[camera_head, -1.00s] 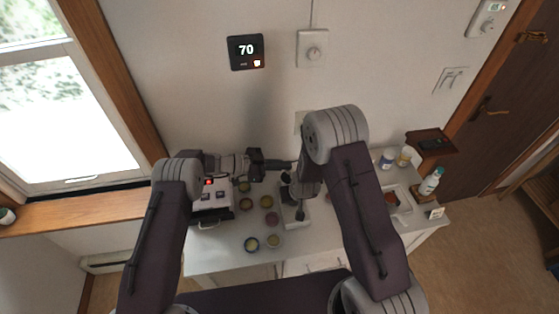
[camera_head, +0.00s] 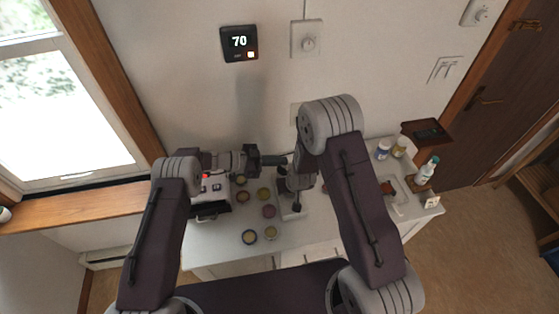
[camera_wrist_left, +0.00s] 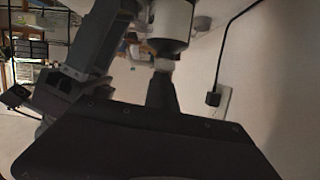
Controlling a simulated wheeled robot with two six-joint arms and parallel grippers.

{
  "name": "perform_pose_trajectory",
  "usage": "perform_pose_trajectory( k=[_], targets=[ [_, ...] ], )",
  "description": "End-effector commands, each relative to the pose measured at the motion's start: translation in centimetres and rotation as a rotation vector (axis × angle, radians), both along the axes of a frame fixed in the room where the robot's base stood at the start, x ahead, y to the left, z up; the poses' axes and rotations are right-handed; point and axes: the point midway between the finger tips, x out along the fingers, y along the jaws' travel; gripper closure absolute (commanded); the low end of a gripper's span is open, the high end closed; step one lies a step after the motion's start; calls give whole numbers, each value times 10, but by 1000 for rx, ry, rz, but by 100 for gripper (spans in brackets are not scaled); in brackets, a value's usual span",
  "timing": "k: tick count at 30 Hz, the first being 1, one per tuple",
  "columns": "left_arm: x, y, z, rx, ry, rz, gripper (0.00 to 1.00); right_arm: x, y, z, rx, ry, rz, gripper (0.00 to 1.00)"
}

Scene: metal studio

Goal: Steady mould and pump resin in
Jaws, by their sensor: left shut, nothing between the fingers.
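My left gripper (camera_head: 276,160) is shut and empty, pointing right above the back of the white table, close to my right wrist. In the left wrist view its dark body fills the bottom. My right gripper (camera_head: 296,200) points down over a pale tray-like piece (camera_head: 292,213) on the table; its fingers are too small and hidden to read. I cannot tell whether that piece is the mould. A clear bottle with a teal top (camera_head: 428,170) stands at the table's right end; I cannot tell whether it is the resin pump.
Several small round pots (camera_head: 250,237) of coloured material stand left of my right gripper. A white device with a red light (camera_head: 213,186) is at the table's left. Two jars (camera_head: 383,150) stand at the back right. The wall with a thermostat (camera_head: 239,42) is behind.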

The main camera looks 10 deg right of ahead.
Motion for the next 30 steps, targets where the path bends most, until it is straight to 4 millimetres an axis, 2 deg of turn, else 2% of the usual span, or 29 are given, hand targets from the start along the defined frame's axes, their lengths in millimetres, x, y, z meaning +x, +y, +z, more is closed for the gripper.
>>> perform_pose_trajectory(
  k=[6, 12, 18, 23, 30],
  targets=[
    [-4, 0, 42, -3, -5, 0, 100, 0, 0, -1, 0, 0, 0, 93],
    [-7, 50, 55, -4, -4, 4, 100, 0, 0, 0, 0, 0, 0, 93],
    [-9, 83, 65, -5, -6, 2, 100, 0, 0, 0, 0, 0, 0, 93],
    [-10, 93, 68, -5, -6, 0, 100, 0, 0, 0, 0, 0, 0, 93],
    [-10, 94, 68, -6, -6, 0, 100, 0, 0, 0, 0, 0, 0, 93]
  ],
)
